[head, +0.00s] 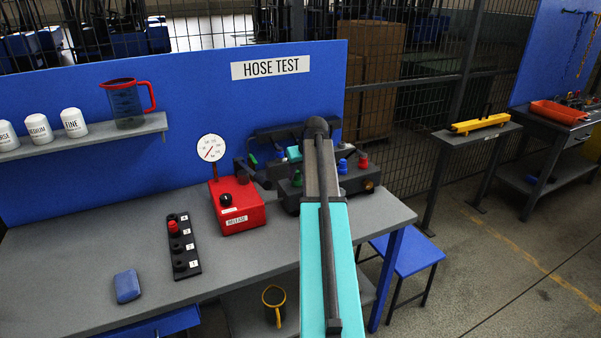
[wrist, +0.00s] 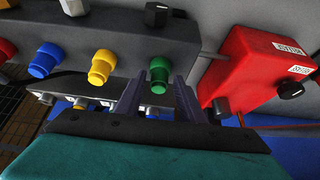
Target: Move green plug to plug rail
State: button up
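The green plug (wrist: 159,75) sits upright in the dark test block (wrist: 215,20), at the end of a row with yellow and blue plugs. My gripper (wrist: 157,92) is open, with one finger on each side of the green plug; I cannot tell whether they touch it. In the head view the green plug (head: 297,179) shows just left of my arm, and my fingers are not clearly visible. The black plug rail (head: 191,258) lies on the bench at left, with numbered positions 1 to 4. A red plug (head: 173,227) stands in it near number 3.
The red release box (head: 240,205) with a gauge (head: 211,148) stands between rail and block. Blue (head: 342,166) and red (head: 362,162) plugs sit right of my arm. A blue item (head: 127,286) lies left of the rail.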

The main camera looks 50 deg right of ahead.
jog(key=shift+w+d+f, duration=0.1)
jog(key=shift+w+f, duration=0.15)
jog(key=shift+f, duration=0.25)
grip_shut()
